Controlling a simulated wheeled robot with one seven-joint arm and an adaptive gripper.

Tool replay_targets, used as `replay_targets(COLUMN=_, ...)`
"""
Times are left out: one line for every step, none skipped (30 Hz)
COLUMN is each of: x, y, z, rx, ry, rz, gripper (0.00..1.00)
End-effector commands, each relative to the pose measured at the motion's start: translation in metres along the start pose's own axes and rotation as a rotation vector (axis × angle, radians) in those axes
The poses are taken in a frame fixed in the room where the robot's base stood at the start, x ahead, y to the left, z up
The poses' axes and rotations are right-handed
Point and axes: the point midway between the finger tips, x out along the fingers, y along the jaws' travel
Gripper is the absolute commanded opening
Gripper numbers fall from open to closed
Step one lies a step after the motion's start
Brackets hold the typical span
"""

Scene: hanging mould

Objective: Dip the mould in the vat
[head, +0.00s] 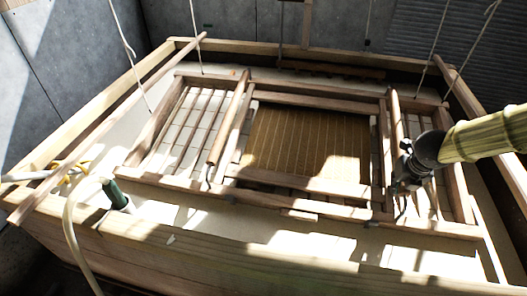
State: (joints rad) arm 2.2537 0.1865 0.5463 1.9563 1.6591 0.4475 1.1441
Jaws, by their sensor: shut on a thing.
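The mould is a wooden frame (265,203) with pale slats at both sides and a brown ribbed screen (310,142) in its middle. It spans most of the wooden vat (200,247), over pale liquid (290,236). I cannot tell whether its underside touches the liquid. A wooden handle bar (216,146) crosses the mould left of the screen, and another (394,115) crosses it on the right. My gripper (402,186) is at the near end of the right bar and is shut on it. The gripper partly hides that end; its fingertips are hard to make out.
White cords (192,35) hang from above at both sides. A dark green handle (115,194) stands at the vat's front left, beside a pale hose (72,235). Wooden poles (110,125) lie along both sides. Grey walls (80,60) stand close behind the vat.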

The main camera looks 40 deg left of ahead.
Motion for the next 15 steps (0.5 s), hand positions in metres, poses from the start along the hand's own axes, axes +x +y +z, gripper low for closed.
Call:
replay_targets(x=0.012, y=0.000, z=-0.005, rx=0.000, ry=0.000, rz=0.000, gripper=0.00)
replay_targets(x=0.015, y=0.000, z=-0.006, rx=0.000, ry=-0.001, rz=0.000, gripper=0.00)
replay_targets(x=0.018, y=0.000, z=-0.008, rx=0.000, ry=-0.003, rz=0.000, gripper=0.00)
replay_targets(x=0.021, y=0.000, z=-0.009, rx=0.000, ry=-0.005, rz=0.000, gripper=0.00)
replay_targets(x=0.024, y=0.000, z=-0.010, rx=0.000, ry=-0.006, rz=0.000, gripper=0.00)
replay_targets(x=0.028, y=0.000, z=-0.011, rx=0.000, ry=-0.008, rz=0.000, gripper=0.00)
replay_targets(x=0.030, y=0.000, z=-0.012, rx=0.000, ry=-0.010, rz=0.000, gripper=0.00)
replay_targets(x=0.033, y=0.000, z=-0.013, rx=0.000, ry=-0.011, rz=0.001, gripper=0.00)
replay_targets(x=0.037, y=0.000, z=-0.015, rx=0.000, ry=-0.013, rz=0.001, gripper=0.00)
replay_targets(x=0.040, y=0.000, z=-0.015, rx=0.000, ry=-0.015, rz=0.001, gripper=0.00)
replay_targets(x=0.043, y=0.000, z=-0.016, rx=-0.001, ry=-0.016, rz=0.001, gripper=0.00)
replay_targets(x=0.046, y=0.000, z=-0.018, rx=0.000, ry=-0.018, rz=0.001, gripper=0.00)
replay_targets(x=0.049, y=0.000, z=-0.018, rx=0.000, ry=-0.020, rz=0.001, gripper=0.00)
replay_targets(x=0.052, y=0.000, z=-0.019, rx=0.000, ry=-0.021, rz=0.001, gripper=0.00)
replay_targets(x=0.056, y=0.000, z=-0.021, rx=0.000, ry=-0.023, rz=0.001, gripper=0.00)
